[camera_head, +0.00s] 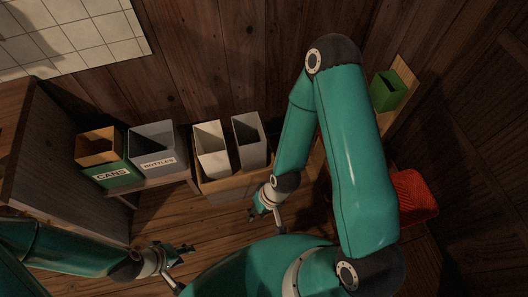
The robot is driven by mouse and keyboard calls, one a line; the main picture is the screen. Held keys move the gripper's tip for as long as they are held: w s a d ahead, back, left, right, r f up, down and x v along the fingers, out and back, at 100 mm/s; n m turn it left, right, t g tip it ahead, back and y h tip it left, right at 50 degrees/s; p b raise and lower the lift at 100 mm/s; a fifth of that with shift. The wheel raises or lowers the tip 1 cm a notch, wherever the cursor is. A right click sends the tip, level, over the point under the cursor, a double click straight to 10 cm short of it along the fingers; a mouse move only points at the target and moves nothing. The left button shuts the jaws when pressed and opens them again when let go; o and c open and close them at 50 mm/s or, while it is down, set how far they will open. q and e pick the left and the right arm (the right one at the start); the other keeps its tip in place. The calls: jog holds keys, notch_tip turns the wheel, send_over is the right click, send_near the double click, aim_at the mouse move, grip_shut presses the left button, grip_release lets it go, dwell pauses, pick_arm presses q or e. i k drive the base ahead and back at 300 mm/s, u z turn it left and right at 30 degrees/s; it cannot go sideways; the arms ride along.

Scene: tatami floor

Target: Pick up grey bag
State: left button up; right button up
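Two tall, open-topped, bag-like containers stand side by side near the back wall. The left one (211,164) is pale, and the right one (251,155) is greyer. I cannot tell for sure which is the grey bag. My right gripper (254,211) hangs in front of and below them, apart from both. My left gripper (188,248) is low over the wooden floor, further to the left and nearer to me. Both grippers are small and dark here, so their finger opening is unclear. Nothing is visibly held in either.
A green and orange bin marked CANS (111,176) and a grey bin marked BOTTLES (157,163) stand on a bench at left. A red basket (412,196) and green box (388,92) are at right, beyond my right arm. Floor (160,222) between bench and grippers is clear.

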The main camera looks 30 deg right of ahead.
aim_at(251, 140)
jog(key=u, duration=0.15)
jog(key=i, duration=0.9)
jog(key=z, duration=0.05)
